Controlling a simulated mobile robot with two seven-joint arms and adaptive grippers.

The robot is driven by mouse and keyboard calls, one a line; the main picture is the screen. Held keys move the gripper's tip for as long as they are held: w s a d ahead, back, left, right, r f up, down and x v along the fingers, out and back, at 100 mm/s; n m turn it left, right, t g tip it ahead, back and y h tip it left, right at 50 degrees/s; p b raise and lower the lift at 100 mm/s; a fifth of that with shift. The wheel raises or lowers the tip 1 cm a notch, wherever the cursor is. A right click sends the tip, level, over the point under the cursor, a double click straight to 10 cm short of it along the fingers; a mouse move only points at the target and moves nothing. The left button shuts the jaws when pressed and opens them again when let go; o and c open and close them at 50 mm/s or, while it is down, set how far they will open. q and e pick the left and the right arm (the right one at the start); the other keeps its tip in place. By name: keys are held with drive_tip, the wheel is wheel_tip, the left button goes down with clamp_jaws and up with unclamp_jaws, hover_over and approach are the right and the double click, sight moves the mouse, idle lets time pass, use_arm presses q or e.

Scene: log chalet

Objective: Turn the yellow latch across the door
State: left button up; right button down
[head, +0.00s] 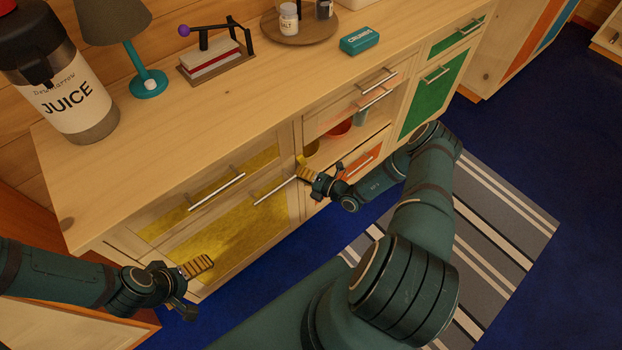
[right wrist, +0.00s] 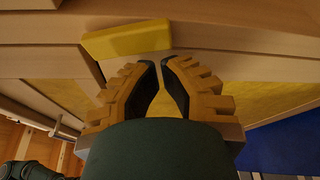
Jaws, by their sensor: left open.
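The yellow latch (right wrist: 126,38) is a short bar lying nearly level in the right wrist view, on the pale wooden front just beyond my right fingertips. I cannot tell whether it overlaps the door edge. The yellow-panelled door (head: 240,232) is at the lower front of the cabinet, with a metal handle. My right gripper (head: 306,174) is at the upper right of that door. In the right wrist view its fingertips (right wrist: 159,61) nearly meet, with only a narrow empty gap. They look apart from the latch. My left gripper (head: 198,287) is open and empty, low in front of the cabinet's left side.
On the cabinet top stand a juice jug (head: 70,100), a lamp (head: 120,30), a press (head: 213,58), a round tray (head: 300,36) and a teal tin (head: 360,40). A yellow drawer (head: 200,185) is above the door. A striped rug (head: 500,240) lies on the blue floor.

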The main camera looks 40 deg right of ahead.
drive_tip(key=shift+w+a, duration=0.2)
drive_tip(key=shift+w, duration=0.2)
use_arm(q)
drive_tip(key=shift+a+r+p, duration=0.25)
drive_tip(key=shift+a+p, duration=0.05)
drive_tip(key=shift+a, duration=0.1)
use_arm(e)
drive_tip(key=shift+d+f+n, duration=0.2)
drive_tip(key=shift+d+n, duration=0.1)
drive_tip(key=shift+n, duration=0.5)
